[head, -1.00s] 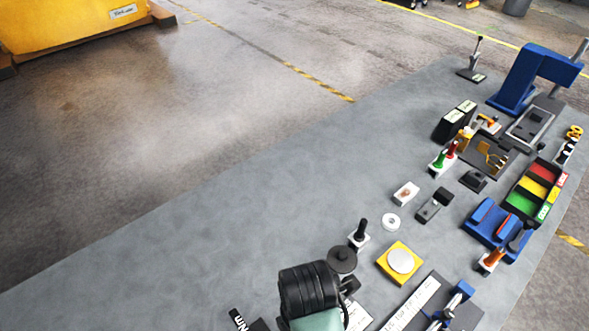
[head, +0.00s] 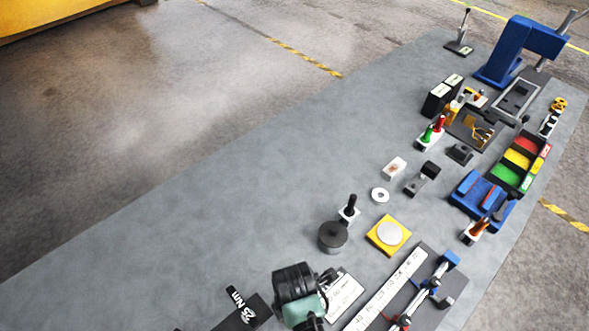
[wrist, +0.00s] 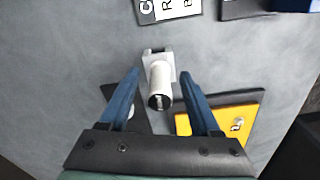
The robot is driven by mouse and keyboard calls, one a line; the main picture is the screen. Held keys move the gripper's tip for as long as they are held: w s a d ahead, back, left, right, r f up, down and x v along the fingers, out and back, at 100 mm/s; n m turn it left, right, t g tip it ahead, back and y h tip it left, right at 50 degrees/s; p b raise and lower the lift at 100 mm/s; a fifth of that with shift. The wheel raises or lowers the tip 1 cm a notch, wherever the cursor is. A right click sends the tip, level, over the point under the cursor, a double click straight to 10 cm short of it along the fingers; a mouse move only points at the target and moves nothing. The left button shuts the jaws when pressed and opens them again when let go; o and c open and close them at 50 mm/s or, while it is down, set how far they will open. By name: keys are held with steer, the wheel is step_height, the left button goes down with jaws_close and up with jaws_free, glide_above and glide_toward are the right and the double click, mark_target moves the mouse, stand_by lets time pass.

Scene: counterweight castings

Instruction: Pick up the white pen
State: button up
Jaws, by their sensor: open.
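In the wrist view a white cylinder with a dark round end, which I take for the white pen (wrist: 160,86), stands in a small pale holder (wrist: 158,56) on the grey surface. My gripper (wrist: 160,75) is open, its two blue fingers on either side of the pen with gaps between; how far above it they are is hard to tell. In the head view I cannot make out the pen, and my fingers are hidden.
A yellow block (wrist: 203,123) on a dark plate lies close by my right finger in the wrist view, and a dark item lies by the left. A lettered plate (wrist: 168,9) lies ahead. In the head view the table's left half is clear.

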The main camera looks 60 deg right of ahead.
jaws_close()
stand_by(0.4)
